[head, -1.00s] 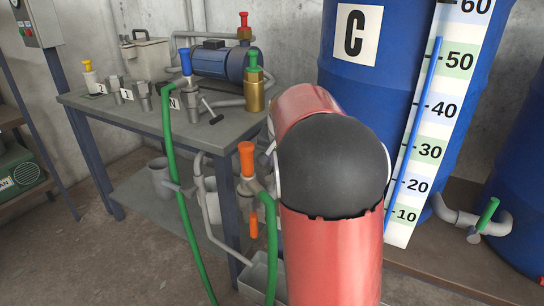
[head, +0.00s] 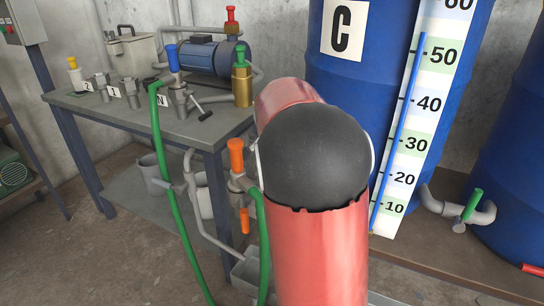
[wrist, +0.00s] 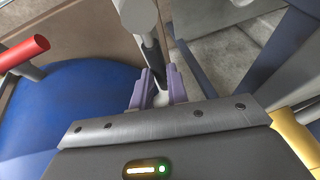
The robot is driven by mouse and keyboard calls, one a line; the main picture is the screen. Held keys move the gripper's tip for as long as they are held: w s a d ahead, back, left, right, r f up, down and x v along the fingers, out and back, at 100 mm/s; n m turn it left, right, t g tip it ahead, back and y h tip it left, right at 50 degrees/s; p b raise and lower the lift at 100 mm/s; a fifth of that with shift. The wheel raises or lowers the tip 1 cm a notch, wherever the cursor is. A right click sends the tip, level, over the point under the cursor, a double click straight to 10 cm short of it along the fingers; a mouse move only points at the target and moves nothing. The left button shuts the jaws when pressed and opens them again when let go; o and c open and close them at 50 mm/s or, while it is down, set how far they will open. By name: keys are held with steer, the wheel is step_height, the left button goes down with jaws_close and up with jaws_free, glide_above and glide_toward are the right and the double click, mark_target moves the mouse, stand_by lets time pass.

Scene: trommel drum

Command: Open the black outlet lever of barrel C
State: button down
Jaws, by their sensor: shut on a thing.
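Barrel C (head: 385,70) is the blue barrel with the white "C" label (head: 344,30), at the upper right of the head view. The wrist view shows a blue barrel surface (wrist: 80,115) on the left. A grey pipe fitting (wrist: 137,14) with a black lever (wrist: 152,48) hangs at its top middle. My gripper (wrist: 160,92) has purple fingers on either side of the lever's end and is shut on it. The exact contact is partly hidden between the fingers. In the head view my red and black arm hides the gripper, the lever and the outlet.
A grey bench (head: 200,130) with a blue pump (head: 215,58) and several valves stands on the left. A red handle (wrist: 25,52) and a yellow part (wrist: 295,135) flank the gripper.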

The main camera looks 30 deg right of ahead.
steer(key=c, duration=1.4)
jaws_free()
steer(key=shift+o, duration=0.2)
steer(key=shift+r, duration=0.1)
step_height(320, 180, up, 20)
steer(key=p, duration=0.2)
steer(key=shift+p, duration=0.35)
